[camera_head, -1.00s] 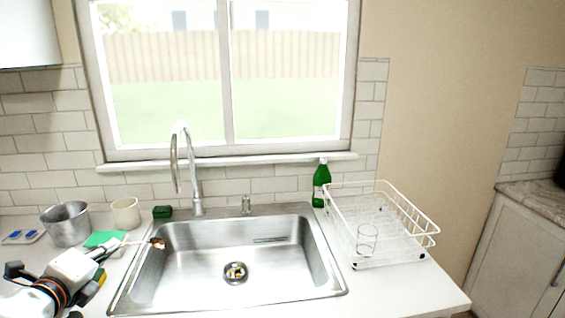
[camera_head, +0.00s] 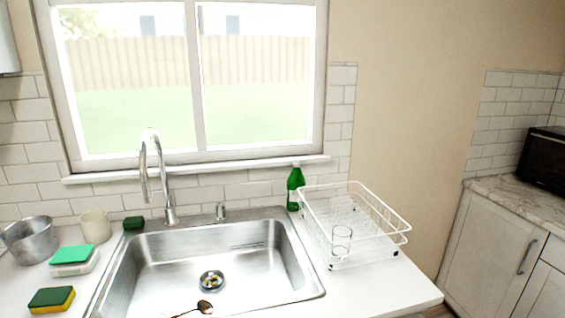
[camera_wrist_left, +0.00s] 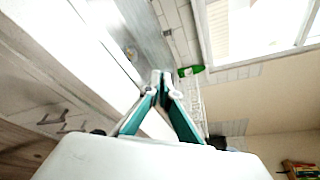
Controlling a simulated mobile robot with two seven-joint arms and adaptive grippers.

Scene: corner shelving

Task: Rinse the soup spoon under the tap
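The soup spoon (camera_head: 204,307) shows at the bottom edge of the head view, over the front part of the sink (camera_head: 262,258), with its brownish bowl to the right and its handle running down-left out of the picture. My left gripper (camera_wrist_left: 163,80) is outside the head view. In the left wrist view its fingers come together at the tips, and the spoon cannot be made out clearly there. The tap (camera_head: 150,165) stands behind the sink, its curved spout above the sink's back left; no water shows. My right gripper is in neither view.
A metal pot (camera_head: 32,242), a cream cup (camera_head: 95,227), a green-topped box (camera_head: 74,258) and a sponge (camera_head: 52,298) stand left of the sink. A green bottle (camera_head: 295,188) and white dish rack (camera_head: 375,250) holding glasses stand right. Debris sits in the drain (camera_head: 211,282).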

